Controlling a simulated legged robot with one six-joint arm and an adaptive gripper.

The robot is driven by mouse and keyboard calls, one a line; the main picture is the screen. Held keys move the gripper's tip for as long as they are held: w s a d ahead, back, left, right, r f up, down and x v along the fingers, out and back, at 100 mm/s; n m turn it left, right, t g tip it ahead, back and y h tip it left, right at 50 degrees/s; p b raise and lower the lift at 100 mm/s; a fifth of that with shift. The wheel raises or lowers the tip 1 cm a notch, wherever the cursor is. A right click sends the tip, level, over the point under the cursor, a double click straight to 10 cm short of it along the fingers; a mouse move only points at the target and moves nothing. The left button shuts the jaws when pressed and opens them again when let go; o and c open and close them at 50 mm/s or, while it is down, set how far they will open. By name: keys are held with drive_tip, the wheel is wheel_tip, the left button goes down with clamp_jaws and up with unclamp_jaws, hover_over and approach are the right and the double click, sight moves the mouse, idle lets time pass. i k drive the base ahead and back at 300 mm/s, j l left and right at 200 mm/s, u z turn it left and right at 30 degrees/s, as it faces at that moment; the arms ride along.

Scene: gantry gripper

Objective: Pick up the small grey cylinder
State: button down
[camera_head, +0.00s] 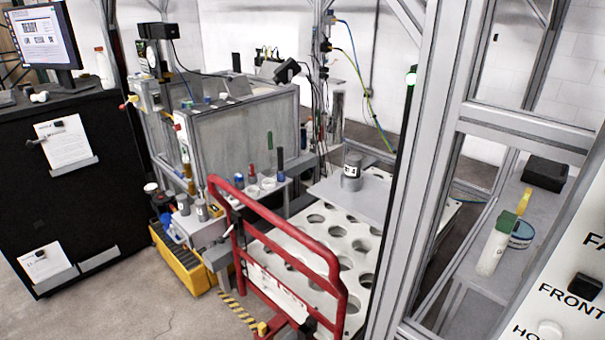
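A small grey cylinder (351,182) with a dark top and a black-and-white label stands upright on a flat grey plate (377,208). The plate lies on a white board with round holes (303,240). Other small grey cylindrical items (201,210) stand at the left, near the yellow bin. The frame does not settle which of these is the one named. My gripper is not in view, so its place and opening cannot be told.
A red tubular frame (278,217) rises in front of the perforated board. A thick metal post (425,165) stands just right of the plate. A yellow bin (183,268) sits on the floor at left. A black cabinet (75,210) stands far left, with open floor before it.

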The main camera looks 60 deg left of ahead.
sight(353, 161)
drive_tip(key=u, duration=2.05)
drive_tip(key=j+z, duration=0.4)
drive_tip(key=j, duration=1.05)
